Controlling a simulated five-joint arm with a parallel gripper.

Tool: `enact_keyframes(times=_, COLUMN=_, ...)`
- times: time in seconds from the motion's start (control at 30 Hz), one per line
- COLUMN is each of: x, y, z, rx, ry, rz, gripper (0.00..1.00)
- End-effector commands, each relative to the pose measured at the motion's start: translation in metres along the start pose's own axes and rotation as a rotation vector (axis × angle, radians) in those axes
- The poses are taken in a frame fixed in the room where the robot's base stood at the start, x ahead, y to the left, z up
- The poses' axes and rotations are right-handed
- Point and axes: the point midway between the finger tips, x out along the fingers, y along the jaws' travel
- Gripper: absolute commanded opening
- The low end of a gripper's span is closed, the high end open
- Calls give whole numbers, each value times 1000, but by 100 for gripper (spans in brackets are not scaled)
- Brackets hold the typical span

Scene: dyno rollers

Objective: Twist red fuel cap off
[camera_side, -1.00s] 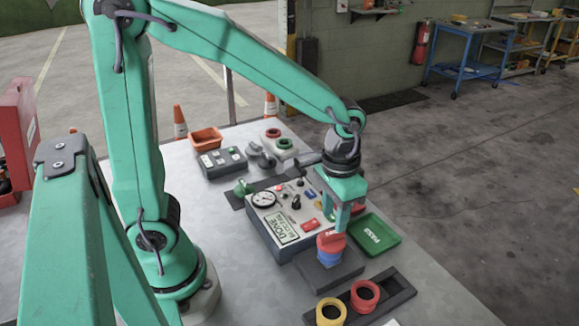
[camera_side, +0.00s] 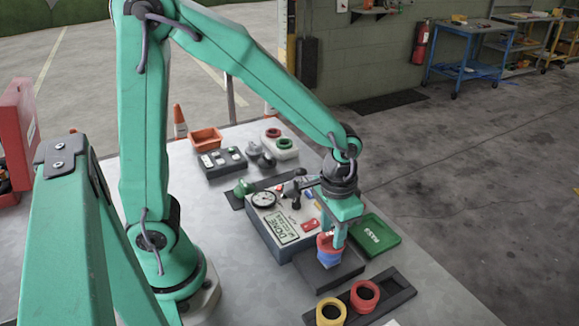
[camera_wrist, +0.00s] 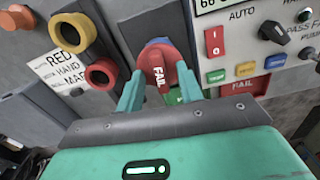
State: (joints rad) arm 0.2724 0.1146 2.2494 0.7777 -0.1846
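The red fuel cap (camera_side: 326,243) sits on a blue neck (camera_side: 329,258) on a dark block in front of the gauge panel. My gripper (camera_side: 332,236) points down over the cap. In the wrist view its two fingers (camera_wrist: 160,88) lie one on each side of the cap, very close to it. I cannot tell whether they press on it.
A green tray (camera_side: 374,236) is right of the cap. A yellow ring (camera_side: 331,312) and a red ring (camera_side: 365,296) stand in a dark holder in front. The gauge panel (camera_side: 283,232) is just behind. An orange bin (camera_side: 206,139) is farther back.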

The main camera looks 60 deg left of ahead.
Motion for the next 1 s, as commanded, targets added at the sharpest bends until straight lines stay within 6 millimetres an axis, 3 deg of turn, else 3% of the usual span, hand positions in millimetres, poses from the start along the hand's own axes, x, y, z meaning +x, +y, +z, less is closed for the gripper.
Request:
enact_keyframes(times=0.2, x=0, y=0, z=0, rx=0, ry=0, rz=0, gripper=36)
enact_keyframes(times=0.4, x=0, y=0, z=0, rx=0, ry=0, rz=0, gripper=0)
enact_keyframes(times=0.67, x=0, y=0, z=0, rx=-25, ry=0, rz=0, gripper=0)
enact_keyframes(times=1.0, x=0, y=0, z=0, rx=-252, ry=0, rz=0, gripper=0)
